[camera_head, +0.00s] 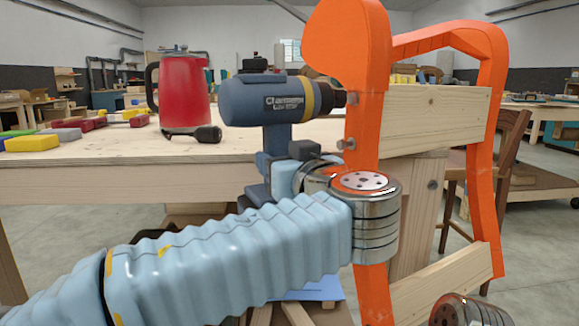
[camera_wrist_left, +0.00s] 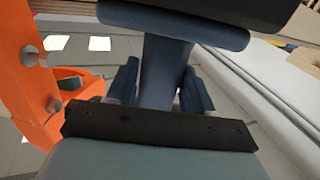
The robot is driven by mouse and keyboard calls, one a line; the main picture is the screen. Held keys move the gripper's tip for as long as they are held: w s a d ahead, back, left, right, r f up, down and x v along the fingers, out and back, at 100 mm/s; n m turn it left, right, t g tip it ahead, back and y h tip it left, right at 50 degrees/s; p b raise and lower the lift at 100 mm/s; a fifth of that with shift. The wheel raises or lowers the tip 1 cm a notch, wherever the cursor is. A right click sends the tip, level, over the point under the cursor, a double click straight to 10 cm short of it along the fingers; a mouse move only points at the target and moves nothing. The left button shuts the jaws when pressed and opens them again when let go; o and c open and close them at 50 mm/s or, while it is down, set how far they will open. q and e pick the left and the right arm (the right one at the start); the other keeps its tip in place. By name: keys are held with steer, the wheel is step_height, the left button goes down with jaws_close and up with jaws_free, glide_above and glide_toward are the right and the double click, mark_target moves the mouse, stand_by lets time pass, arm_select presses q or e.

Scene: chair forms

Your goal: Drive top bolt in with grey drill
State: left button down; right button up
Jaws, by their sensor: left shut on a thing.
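The blue-grey drill (camera_head: 262,100) has a yellow ring and a dark chuck pointing right. My left gripper (camera_head: 284,172) is shut on its handle, which shows between the fingers in the left wrist view (camera_wrist_left: 165,72). The orange chair form (camera_head: 370,120) stands upright at the right. The top bolt (camera_head: 352,98) sticks out of its near leg, right at the chuck's tip; whether they touch I cannot tell. A lower bolt (camera_head: 346,144) also sticks out. Two bolts show in the left wrist view, one higher (camera_wrist_left: 30,56) and one lower (camera_wrist_left: 54,105). My right gripper is not visible.
A wooden workbench (camera_head: 90,178) stands behind the drill, with a red jug (camera_head: 184,92) and several coloured blocks (camera_head: 32,143) on it. A pale wooden board (camera_head: 435,118) joins the form's legs. A brown chair (camera_head: 508,160) stands behind at right.

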arm_select(q)
steer(key=shift+s+a+r+b, duration=0.1)
steer(key=shift+s+a+b, duration=0.25)
steer(key=shift+a+b, duration=0.4)
steer(key=shift+s+a+b, duration=0.35)
steer(key=shift+a+b, duration=0.1)
steer(key=shift+a, duration=0.5)
